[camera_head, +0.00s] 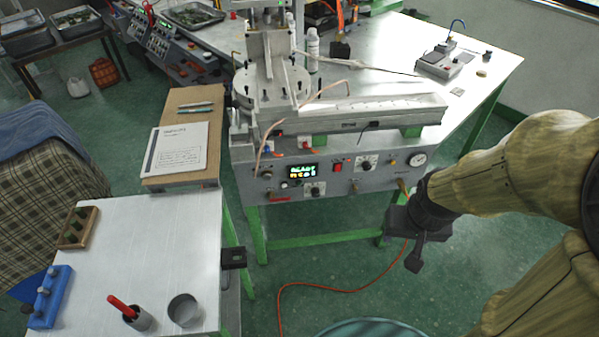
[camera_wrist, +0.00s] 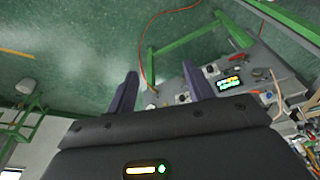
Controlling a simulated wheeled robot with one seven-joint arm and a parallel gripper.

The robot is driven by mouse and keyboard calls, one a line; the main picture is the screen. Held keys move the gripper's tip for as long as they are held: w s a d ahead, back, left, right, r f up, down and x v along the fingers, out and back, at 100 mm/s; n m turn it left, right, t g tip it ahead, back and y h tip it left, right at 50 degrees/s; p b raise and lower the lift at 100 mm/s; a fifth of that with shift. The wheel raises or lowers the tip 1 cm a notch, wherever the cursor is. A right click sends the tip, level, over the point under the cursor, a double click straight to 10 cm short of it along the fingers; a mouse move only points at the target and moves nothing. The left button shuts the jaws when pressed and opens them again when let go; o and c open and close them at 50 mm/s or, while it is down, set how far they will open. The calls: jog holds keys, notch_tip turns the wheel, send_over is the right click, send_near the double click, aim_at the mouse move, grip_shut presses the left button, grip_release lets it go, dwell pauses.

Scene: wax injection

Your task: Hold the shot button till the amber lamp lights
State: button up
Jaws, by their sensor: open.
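The wax injection machine's grey front panel (camera_head: 385,172) faces me in the head view. It carries a lit display (camera_head: 303,171) reading READY, a red switch (camera_head: 338,167), knobs and a round gauge (camera_head: 418,160). I cannot tell which control is the shot button, and I cannot make out a lit amber lamp. My gripper (camera_head: 414,255) hangs at the right, in front of and below the panel's right end, apart from it. In the wrist view my gripper (camera_wrist: 160,70) is open and empty, with the display (camera_wrist: 229,84) beyond its right finger.
An orange cable (camera_head: 335,288) runs over the floor. Floor in front of the machine is otherwise fairly clear.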

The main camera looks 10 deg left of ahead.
dwell(0.4)
grip_shut()
dwell(1.6)
